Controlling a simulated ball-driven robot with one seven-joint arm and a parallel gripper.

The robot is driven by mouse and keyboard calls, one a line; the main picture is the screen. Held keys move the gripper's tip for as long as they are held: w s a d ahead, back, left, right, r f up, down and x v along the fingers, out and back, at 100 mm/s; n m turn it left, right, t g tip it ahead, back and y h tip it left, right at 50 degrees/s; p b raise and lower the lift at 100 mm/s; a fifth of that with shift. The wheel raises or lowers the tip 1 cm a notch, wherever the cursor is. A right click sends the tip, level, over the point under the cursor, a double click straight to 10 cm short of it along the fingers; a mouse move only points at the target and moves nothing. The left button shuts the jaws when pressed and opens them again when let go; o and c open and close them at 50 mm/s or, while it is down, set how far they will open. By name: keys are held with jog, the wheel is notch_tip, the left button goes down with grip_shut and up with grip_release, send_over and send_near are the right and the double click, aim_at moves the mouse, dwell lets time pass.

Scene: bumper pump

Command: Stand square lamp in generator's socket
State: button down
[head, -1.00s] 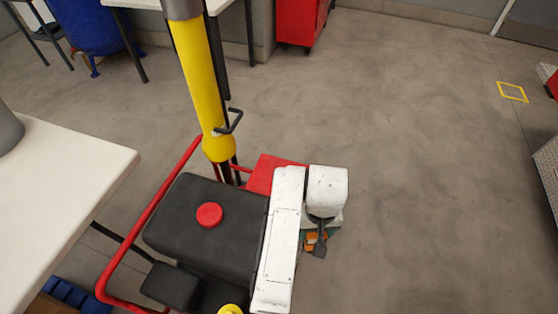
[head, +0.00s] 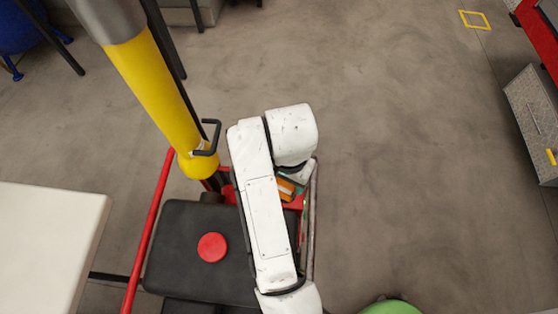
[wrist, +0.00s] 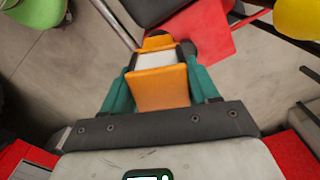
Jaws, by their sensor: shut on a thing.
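The generator is a black body (head: 175,245) with a red cap (head: 212,247) and red tube rails. Its socket I cannot make out. My gripper (wrist: 160,85) has teal fingers, shut on a boxy orange piece with a pale face, seemingly the square lamp (wrist: 160,92). In the head view my white arm reaches over the generator's right side and hides most of the gripper. A little of the orange piece (head: 286,187) shows below the arm's end, over or beside a red part of the generator. Whether it touches anything there is unclear.
A thick yellow pole (head: 155,85) with a black hook stands at the generator's far end. A white table (head: 45,240) is at left. A green round thing (head: 390,307) shows at bottom right. Grey metal plate (head: 535,120) lies far right; floor between is clear.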

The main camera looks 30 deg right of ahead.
jog(key=w+d+f, duration=0.3)
jog(key=w+f, duration=0.5)
jog(key=f, duration=0.3)
jog(key=shift+w+d+p, duration=0.2)
jog(key=shift+w+p, duration=0.1)
jog(key=shift+p, duration=0.05)
jog(key=shift+f, duration=0.1)
jog(key=shift+c, duration=1.4)
grip_release()
